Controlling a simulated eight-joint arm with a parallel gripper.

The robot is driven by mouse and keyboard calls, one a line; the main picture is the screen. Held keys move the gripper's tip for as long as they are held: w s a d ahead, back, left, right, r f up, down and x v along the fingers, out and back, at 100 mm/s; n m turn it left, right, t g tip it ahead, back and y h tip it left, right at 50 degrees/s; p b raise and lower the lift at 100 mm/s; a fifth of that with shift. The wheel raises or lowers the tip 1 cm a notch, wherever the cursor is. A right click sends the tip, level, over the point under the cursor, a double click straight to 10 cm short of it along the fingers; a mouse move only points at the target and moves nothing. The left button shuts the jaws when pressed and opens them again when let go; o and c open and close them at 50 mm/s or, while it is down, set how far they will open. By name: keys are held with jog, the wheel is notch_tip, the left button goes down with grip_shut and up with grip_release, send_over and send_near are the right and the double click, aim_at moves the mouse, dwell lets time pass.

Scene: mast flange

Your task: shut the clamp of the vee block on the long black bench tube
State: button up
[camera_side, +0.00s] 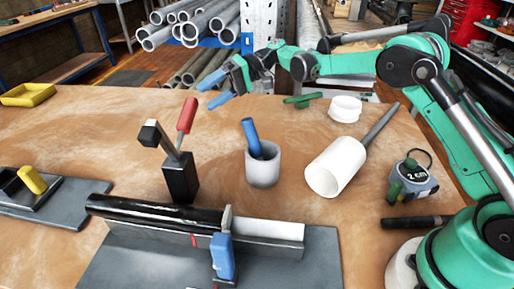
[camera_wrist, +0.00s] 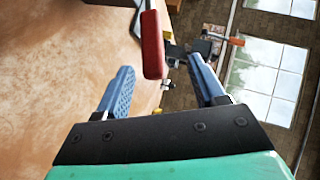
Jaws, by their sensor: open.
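My gripper (camera_side: 207,94) is open and empty, above and to the right of the red handle. In the wrist view the handle (camera_wrist: 152,45) shows beyond and between the open blue fingers; contact cannot be told.
A blue upright piece (camera_side: 222,256) is at the block's front. A grey fixture (camera_side: 70,200) with a yellow knob is at left.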

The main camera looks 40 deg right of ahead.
aim_at(196, 110)
jog(key=shift+w+f+g+y, duration=0.2)
jog(key=shift+f+g+y, duration=0.15)
jog(key=shift+f, duration=0.2)
jog(key=shift+a+f+n, duration=0.2)
jog(key=shift+n, duration=0.1)
jog(key=shift+x, duration=2.75)
jog(key=shift+s, duration=0.1)
jog(key=shift+c, duration=0.2)
grip_shut()
